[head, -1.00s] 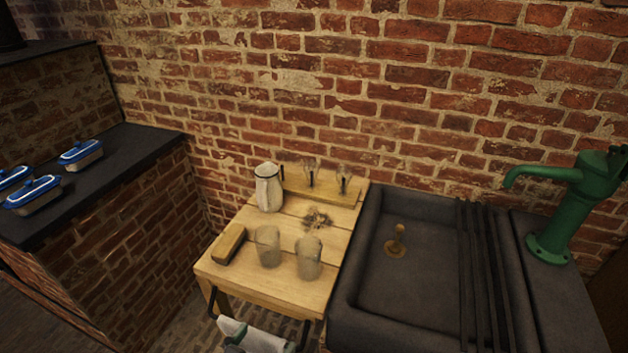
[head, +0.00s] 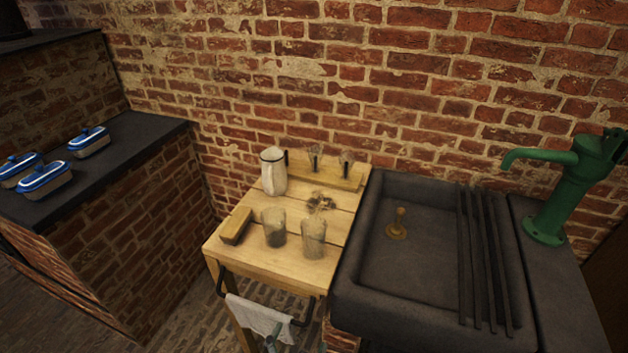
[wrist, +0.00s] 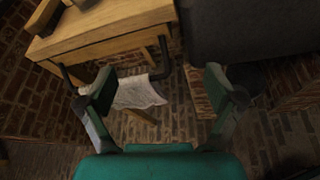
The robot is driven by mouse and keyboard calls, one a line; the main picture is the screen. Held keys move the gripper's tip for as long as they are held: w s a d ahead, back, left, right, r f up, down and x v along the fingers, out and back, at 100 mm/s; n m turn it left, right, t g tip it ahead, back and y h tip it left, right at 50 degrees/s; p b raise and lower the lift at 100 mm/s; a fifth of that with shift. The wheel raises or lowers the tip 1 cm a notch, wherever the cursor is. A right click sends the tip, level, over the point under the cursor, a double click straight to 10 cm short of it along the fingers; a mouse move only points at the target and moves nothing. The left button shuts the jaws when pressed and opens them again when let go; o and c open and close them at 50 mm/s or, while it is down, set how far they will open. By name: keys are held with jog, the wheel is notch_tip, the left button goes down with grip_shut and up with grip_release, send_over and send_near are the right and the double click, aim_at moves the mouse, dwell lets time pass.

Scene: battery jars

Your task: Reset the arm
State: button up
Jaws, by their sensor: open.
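My gripper (wrist: 158,88) is open and empty in the wrist view, with its two green fingers spread apart. Below and between the fingers a white cloth (wrist: 138,93) hangs from the dark rail of the wooden table; I cannot tell how far off it is. The wooden table (head: 262,268) stands left of the sink in the head view. Two glass jars stand on it, a left jar (head: 274,228) with dark contents and a right jar (head: 313,238). In the head view a small part of my gripper shows low by the cloth.
A wooden block or brush (head: 236,226), a white jug (head: 273,172) and small dark pieces (head: 321,201) are on the table. The dark stone sink (head: 425,255) adjoins it, with a green pump (head: 565,190) at right. Blue-lidded dishes (head: 88,142) stand on the left counter. Brick wall closes the back.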

jog(key=s+d+f+m+g+y, duration=0.1)
jog(key=s+d+f+m+y, duration=0.1)
jog(key=s+d+f+m, duration=0.4)
jog(key=s+d+f+m+y, duration=0.2)
jog(key=s+d+f+m, duration=0.2)
jog(key=s+d, duration=0.3)
jog(key=s+d+r+m+t, duration=0.1)
jog(key=s+d+r+m, duration=0.3)
jog(key=s+r+m, duration=0.2)
jog(key=s+d+r+m+t, duration=0.1)
jog(key=s+d+r+m, duration=0.3)
jog(key=s+m, duration=0.6)
notch_tip(320, 180, up, 2)
jog(key=m, duration=0.4)
jog(key=shift+s+d+h, duration=0.25)
jog(key=shift+s+h, duration=0.15)
